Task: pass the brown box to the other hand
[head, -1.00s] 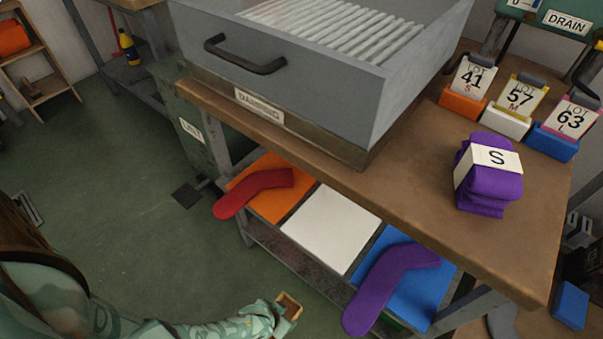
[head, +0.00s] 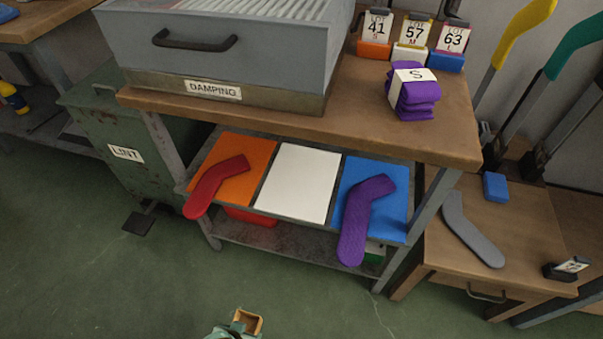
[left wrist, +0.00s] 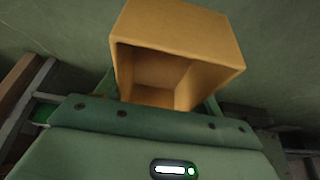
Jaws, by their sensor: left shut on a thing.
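The brown box (head: 250,321) is a small open box at the bottom edge of the head view. My left gripper (head: 240,327) is shut on it there, above the green floor. In the left wrist view the brown box (left wrist: 182,40) fills the top middle, with its open, hollow side toward the camera. My left gripper (left wrist: 165,98) shows below it as a green body, with the fingers mostly hidden by the box. My right gripper is in neither view.
A workbench (head: 300,115) carries a grey damping bin (head: 200,50) and a purple sock bundle (head: 414,95). Socks lie on the orange and blue lower panels. A side table (head: 520,235) holds a grey sock. Open floor (head: 100,260) lies in front.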

